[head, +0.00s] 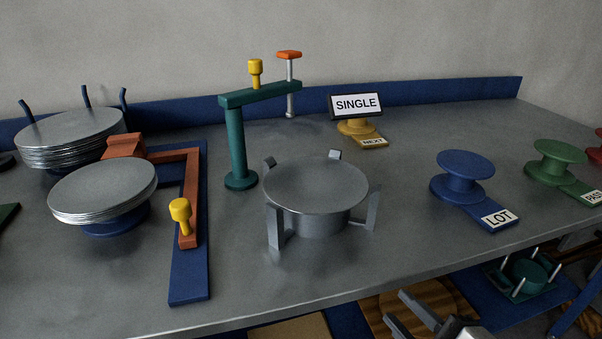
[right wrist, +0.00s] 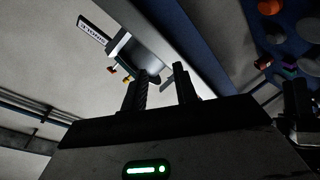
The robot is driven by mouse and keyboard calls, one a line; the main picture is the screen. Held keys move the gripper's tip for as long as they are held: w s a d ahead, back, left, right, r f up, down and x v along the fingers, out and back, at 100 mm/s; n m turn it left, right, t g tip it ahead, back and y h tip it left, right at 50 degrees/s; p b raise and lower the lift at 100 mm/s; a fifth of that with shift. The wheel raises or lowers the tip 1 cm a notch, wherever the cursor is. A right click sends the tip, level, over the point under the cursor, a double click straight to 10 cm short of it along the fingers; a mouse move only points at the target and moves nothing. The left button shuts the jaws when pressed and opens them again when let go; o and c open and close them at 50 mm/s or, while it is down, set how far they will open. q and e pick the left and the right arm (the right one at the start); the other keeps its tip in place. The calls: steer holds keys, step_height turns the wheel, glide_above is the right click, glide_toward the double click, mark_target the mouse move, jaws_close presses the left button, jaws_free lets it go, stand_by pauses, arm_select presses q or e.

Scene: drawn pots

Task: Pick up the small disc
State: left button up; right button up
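No disc in view is clearly marked as the small one. A wide grey metal disc (head: 317,184) lies on a grey round stand with upright posts (head: 277,226) mid-table. A stack of thin silver discs (head: 103,187) sits on a blue pedestal (head: 116,224) at the left. Another silver stack (head: 70,135) stands behind it between blue prongs. My right gripper (head: 394,306) is low at the bottom right, beyond the table's front edge, its fingers apart. In the right wrist view its fingers (right wrist: 162,80) are apart with nothing seen between them. My left gripper is not in view.
An orange bracket (head: 190,195) lies right of the pedestal. A SINGLE sign (head: 356,105), a blue LOT spool (head: 464,165) and a green spool (head: 556,152) stand further right. A teal pinned fixture (head: 527,272) lies below the edge.

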step_height(320, 180, up, 8)
steer(key=a+f+n+y, duration=0.1)
steer(key=a+n+y, duration=0.15)
steer(key=n, duration=0.55)
glide_toward(328, 213)
steer(key=x, duration=0.2)
steer(key=shift+w+a+f, duration=0.1)
steer(key=shift+w+a, duration=0.1)
steer(key=shift+w, duration=0.1)
steer(key=shift+x, duration=3)
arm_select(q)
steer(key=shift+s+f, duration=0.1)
arm_select(e)
steer(key=shift+y, duration=0.25)
jaws_close()
